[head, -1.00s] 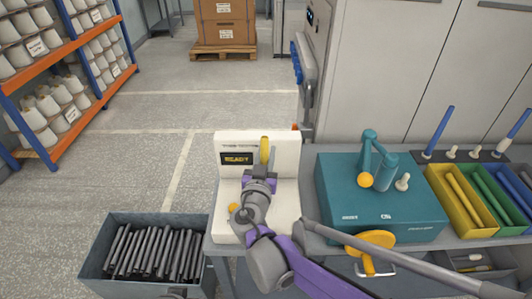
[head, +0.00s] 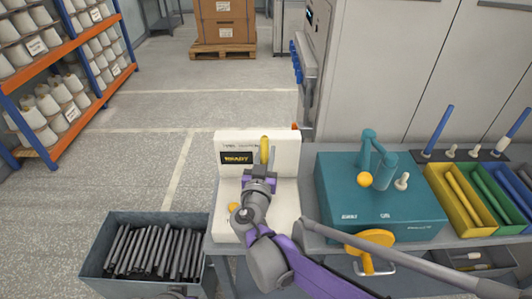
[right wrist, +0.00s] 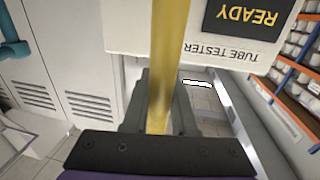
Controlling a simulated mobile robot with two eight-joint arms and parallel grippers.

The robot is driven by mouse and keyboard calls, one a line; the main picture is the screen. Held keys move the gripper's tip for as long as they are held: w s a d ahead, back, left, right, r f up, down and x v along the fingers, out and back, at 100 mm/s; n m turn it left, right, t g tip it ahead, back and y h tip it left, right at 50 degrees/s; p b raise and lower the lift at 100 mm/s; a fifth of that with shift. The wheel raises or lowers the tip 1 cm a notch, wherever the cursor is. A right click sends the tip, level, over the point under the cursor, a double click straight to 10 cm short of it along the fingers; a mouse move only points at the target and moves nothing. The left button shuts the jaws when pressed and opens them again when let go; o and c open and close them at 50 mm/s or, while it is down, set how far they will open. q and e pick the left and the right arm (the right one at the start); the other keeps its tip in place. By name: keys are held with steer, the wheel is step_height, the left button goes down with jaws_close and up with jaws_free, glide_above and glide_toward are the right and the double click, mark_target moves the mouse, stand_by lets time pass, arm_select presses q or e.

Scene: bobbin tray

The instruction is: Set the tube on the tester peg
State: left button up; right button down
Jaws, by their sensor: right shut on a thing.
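My right gripper (head: 261,174) is shut on a yellow tube (head: 264,147), which stands roughly upright in front of the white tube tester (head: 287,152). The tester's dark display (head: 236,158) reads READY. In the right wrist view the tube (right wrist: 167,60) runs up from between the fingers, in front of the tester (right wrist: 150,40) with its READY display (right wrist: 250,18). The tester peg is not visible; my gripper and arm cover the middle of the tester's base. I cannot tell whether the tube touches a peg. My left gripper is not in view.
A teal box (head: 345,213) with a crank-like fixture stands to the right of the tester. Beyond it are yellow (head: 437,180) and green (head: 474,187) bins of tubes. A grey bin (head: 97,262) of dark tubes stands at the lower left. The floor behind is open.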

steer(key=shift+f+b, duration=0.4)
steer(key=shift+f, duration=0.15)
steer(key=c, duration=1)
jaws_free()
steer(key=s+a+p, duration=0.1)
steer(key=s, duration=1)
steer(key=shift+a, duration=0.35)
steer(key=s+d+f+g+p, duration=0.1)
steer(key=s+d+f+g, duration=0.1)
steer(key=d, duration=0.4)
steer(key=s+d+f+g+h+p, duration=0.1)
steer(key=s+d+f+g, duration=0.1)
steer(key=d, duration=0.4)
steer(key=s+d+f+g+h+p, duration=0.1)
steer(key=s+d+f+g, duration=0.1)
steer(key=d+g, duration=0.2)
steer(key=shift+s+d, duration=0.25)
steer(key=shift+d, duration=0.85)
steer(key=s+f+n+g+y+p, duration=0.1)
steer(key=s+g+y, duration=0.1)
steer(key=s, duration=0.4)
steer(key=s+d+f+g+y+p, duration=0.1)
steer(key=s+f+g+y, duration=0.1)
steer(key=s, duration=0.4)
steer(key=shift+s+f+n+y, duration=0.25)
steer(key=shift+n+y, duration=0.15)
